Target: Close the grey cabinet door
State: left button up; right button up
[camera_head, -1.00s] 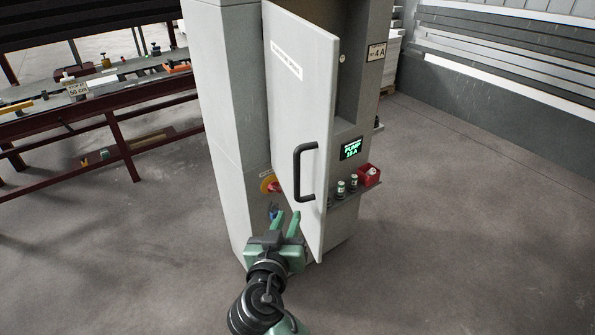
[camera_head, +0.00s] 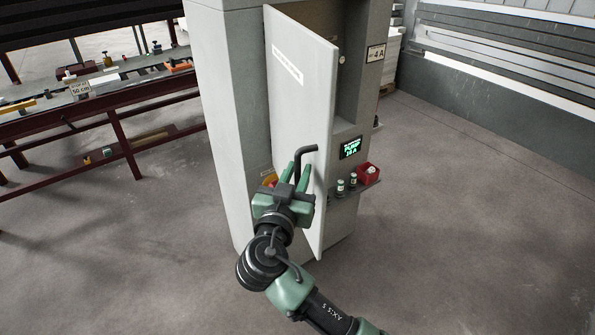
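The grey cabinet door (camera_head: 298,105) stands partly open on the tall grey cabinet (camera_head: 228,120), with part of the dark interior showing to its right. The door has a black bar handle (camera_head: 302,150) on its outer face. My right gripper (camera_head: 298,165) is at the handle, in front of the door. Its green fingers are apart, one on each side of the handle's upright bar in this view. Contact with the bar cannot be told. The gripper hides the lower part of the handle. My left gripper is not in view.
A workbench (camera_head: 110,105) with dark red legs stands at left. Floor (camera_head: 450,230) at right is clear.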

grip_shut()
dwell(1.4)
